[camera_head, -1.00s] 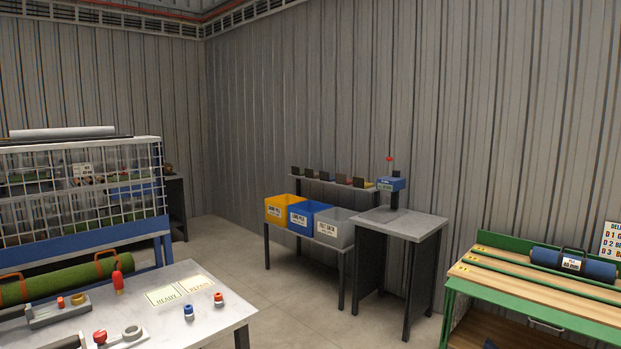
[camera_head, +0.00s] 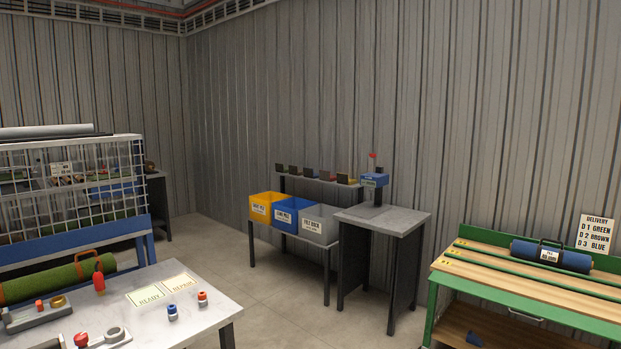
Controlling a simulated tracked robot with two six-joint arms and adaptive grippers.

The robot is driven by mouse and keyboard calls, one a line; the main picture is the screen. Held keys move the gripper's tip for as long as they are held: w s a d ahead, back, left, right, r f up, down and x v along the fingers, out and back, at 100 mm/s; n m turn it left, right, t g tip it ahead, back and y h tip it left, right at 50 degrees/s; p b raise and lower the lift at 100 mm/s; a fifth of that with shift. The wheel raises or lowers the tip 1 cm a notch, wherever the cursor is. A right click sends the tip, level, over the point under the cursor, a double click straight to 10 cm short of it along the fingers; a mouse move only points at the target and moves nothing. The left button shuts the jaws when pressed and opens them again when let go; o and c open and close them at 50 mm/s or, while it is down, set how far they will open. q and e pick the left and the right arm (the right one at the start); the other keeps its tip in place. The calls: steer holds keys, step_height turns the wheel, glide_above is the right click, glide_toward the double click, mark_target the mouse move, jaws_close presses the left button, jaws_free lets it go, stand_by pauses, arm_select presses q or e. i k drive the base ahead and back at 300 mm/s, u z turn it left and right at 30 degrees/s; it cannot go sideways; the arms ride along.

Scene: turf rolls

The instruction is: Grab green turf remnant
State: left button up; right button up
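No piece that I can clearly tell as a green turf remnant shows. A green turf roll (camera_head: 60,279) with orange straps and a handle lies behind the white table at the left. Several small dark upright pieces (camera_head: 308,173) stand in a row on the narrow shelf above the bins; they are too small to tell their turf colour. Neither of my grippers is in view.
Yellow (camera_head: 263,207), blue (camera_head: 287,216) and grey (camera_head: 318,226) bins stand on a rack beside a grey-topped stand (camera_head: 381,221). A white table (camera_head: 190,325) fills the lower left. A green bench (camera_head: 525,290) holds a blue roll (camera_head: 550,256) at right. Floor between is clear.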

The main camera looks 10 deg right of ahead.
mark_target(279, 168)
steer(key=z, duration=0.5)
steer(key=k, duration=1.25)
steer(key=z, duration=0.45)
steer(key=i, duration=1.2)
steer(key=u, duration=0.5)
steer(key=i, duration=1.6)
steer(key=u, duration=0.55)
steer(key=i, duration=1.7)
steer(key=u, duration=0.45)
steer(key=i, duration=2.75)
steer(key=u, duration=0.05)
